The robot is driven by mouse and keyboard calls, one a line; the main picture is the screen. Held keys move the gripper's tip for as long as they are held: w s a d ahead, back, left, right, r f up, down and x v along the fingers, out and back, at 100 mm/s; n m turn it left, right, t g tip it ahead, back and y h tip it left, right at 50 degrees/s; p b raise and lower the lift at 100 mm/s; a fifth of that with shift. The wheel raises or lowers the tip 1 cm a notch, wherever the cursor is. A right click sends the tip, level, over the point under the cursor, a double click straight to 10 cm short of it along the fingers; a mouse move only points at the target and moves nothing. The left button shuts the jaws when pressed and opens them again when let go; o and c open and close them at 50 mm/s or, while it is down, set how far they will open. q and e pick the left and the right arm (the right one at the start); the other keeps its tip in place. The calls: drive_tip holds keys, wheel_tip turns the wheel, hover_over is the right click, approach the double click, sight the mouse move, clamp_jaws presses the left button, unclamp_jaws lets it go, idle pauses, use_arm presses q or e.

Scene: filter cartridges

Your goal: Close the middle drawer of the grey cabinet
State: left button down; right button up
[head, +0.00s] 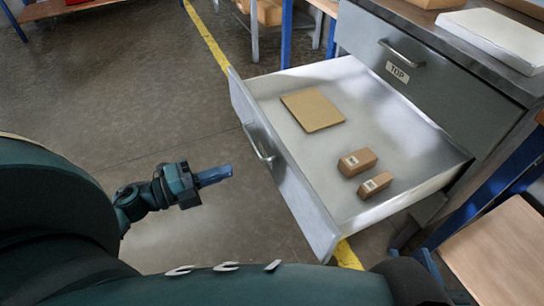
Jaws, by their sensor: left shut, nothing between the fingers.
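The grey cabinet (450,95) stands at the upper right. Its top drawer, labelled TOP, is shut. The drawer below it (390,110) is pulled far out toward the left. Its front panel (290,185) carries a bar handle (258,145). Inside lie a flat brown piece (313,110) and two small brown boxes (357,162) (375,185). My left gripper (228,172) is shut and empty, left of the drawer front and apart from it, pointing toward it. My right gripper is not in view.
A white flat package (495,38) lies on the cabinet top. A wooden-topped surface (505,250) with blue supports stands at the lower right. A yellow line (207,38) runs along the floor. The floor (130,110) left of the drawer is clear.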

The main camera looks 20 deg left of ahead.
sight(280, 153)
use_arm(q)
drive_tip(key=b+x, duration=0.1)
drive_tip(key=x, duration=1)
drive_tip(key=shift+w+d, duration=0.1)
drive_tip(key=shift+w, duration=0.1)
use_arm(e)
drive_tip(key=shift+w+a+t, duration=0.1)
drive_tip(key=shift+a+t, duration=0.05)
drive_tip(key=shift+t, duration=0.25)
use_arm(q)
drive_tip(key=shift+w, duration=0.1)
